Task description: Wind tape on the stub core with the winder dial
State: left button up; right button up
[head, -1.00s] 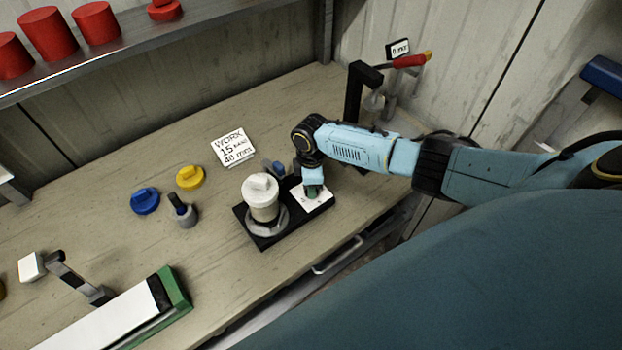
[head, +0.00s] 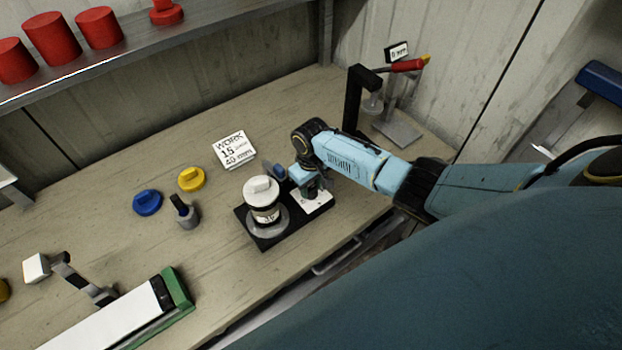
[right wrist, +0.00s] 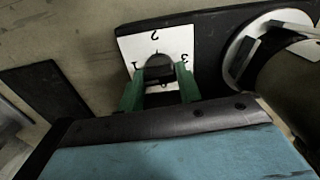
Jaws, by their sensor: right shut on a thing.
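The winder has a black base (head: 262,243) on the bench. A pale core with a white cap (head: 262,188) stands upright on its grey disc (head: 270,224), with a dark-marked band around its lower part. The white dial plate (head: 318,204) sits at the right end of the base; in the right wrist view the plate (right wrist: 135,46) shows the numbers 1, 2 and 3. My right gripper (right wrist: 160,82) has its green fingers shut on the dark dial knob (right wrist: 160,64) from both sides. The fingers hide part of the knob. My left gripper is not in view.
A work card (head: 234,149) reads 15 and 40 mm. A yellow cap (head: 191,179), a blue cap (head: 147,202) and a small grey post (head: 186,214) stand left of the winder. A black stand (head: 354,100) is behind my right arm. A white-and-green tray (head: 176,296) lies at front left.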

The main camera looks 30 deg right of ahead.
aim_at(311, 188)
jog(key=m, duration=0.3)
jog(key=shift+m, duration=0.4)
jog(key=m, duration=0.3)
jog(key=shift+m, duration=0.3)
jog(key=m, duration=0.6)
jog(key=shift+m, duration=0.3)
jog(key=o, duration=1)
jog(key=shift+r, duration=0.1)
notch_tip(311, 188, up, 13)
jog(key=shift+r, duration=0.15)
jog(key=shift+c, duration=0.3)
